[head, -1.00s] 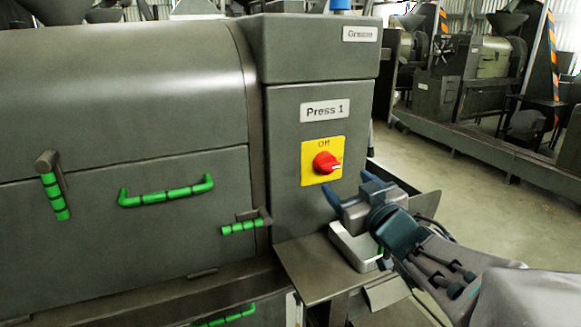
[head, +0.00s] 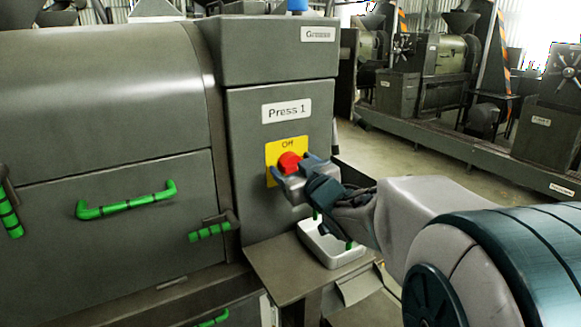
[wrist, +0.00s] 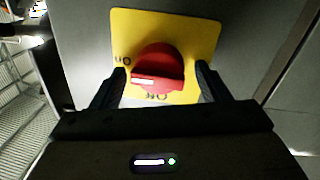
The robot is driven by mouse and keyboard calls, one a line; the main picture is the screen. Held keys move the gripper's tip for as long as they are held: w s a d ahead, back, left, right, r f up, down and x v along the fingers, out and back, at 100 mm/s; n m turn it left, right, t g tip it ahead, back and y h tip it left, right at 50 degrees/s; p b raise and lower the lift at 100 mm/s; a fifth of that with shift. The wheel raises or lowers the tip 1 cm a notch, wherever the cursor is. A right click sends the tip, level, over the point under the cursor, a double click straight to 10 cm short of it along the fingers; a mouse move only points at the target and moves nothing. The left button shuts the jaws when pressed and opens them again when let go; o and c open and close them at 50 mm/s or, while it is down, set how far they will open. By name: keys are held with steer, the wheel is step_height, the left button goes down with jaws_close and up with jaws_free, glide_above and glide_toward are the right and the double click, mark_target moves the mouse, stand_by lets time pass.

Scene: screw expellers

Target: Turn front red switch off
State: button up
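The red rotary switch (head: 289,162) sits on a yellow plate (head: 271,152) on the front of the Press 1 cabinet. "Off" is printed above it in the head view. In the wrist view the red switch (wrist: 158,72) shows a white mark at its left side; the yellow plate (wrist: 205,35) is around it. My gripper (head: 292,163) is at the switch in the head view. In the wrist view my gripper (wrist: 162,88) is open, one finger on each side of the knob. Whether the fingertips touch the knob I cannot tell.
A white tray (head: 330,252) stands on a metal shelf (head: 275,275) below the switch. Green handles (head: 125,200) stick out from the press at the left. Other machines (head: 430,75) stand behind at the right, with open floor between.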

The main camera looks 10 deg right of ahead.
steer(key=c, duration=0.8)
steer(key=shift+f+n+b, duration=0.1)
steer(key=shift+n+b, duration=0.2)
steer(key=shift+b, duration=0.1)
steer(key=b, duration=0.1)
steer(key=n+b, duration=0.1)
steer(key=shift+a+f+n+b, duration=0.1)
steer(key=shift+f+n+b, duration=0.1)
steer(key=shift+n+b, duration=0.1)
steer(key=n+b, duration=0.2)
steer(key=b, duration=0.1)
steer(key=shift+f+n, duration=0.15)
steer(key=shift+n, duration=0.15)
steer(key=n+b, duration=0.3)
steer(key=b, duration=0.1)
steer(key=shift+n+y, duration=0.4)
steer(key=n+b, duration=0.3)
steer(key=shift+f+n, duration=0.1)
steer(key=shift+n, duration=0.3)
steer(key=n+y+b, duration=0.1)
steer(key=n+b, duration=0.3)
steer(key=n, duration=0.2)
steer(key=shift+n, duration=0.4)
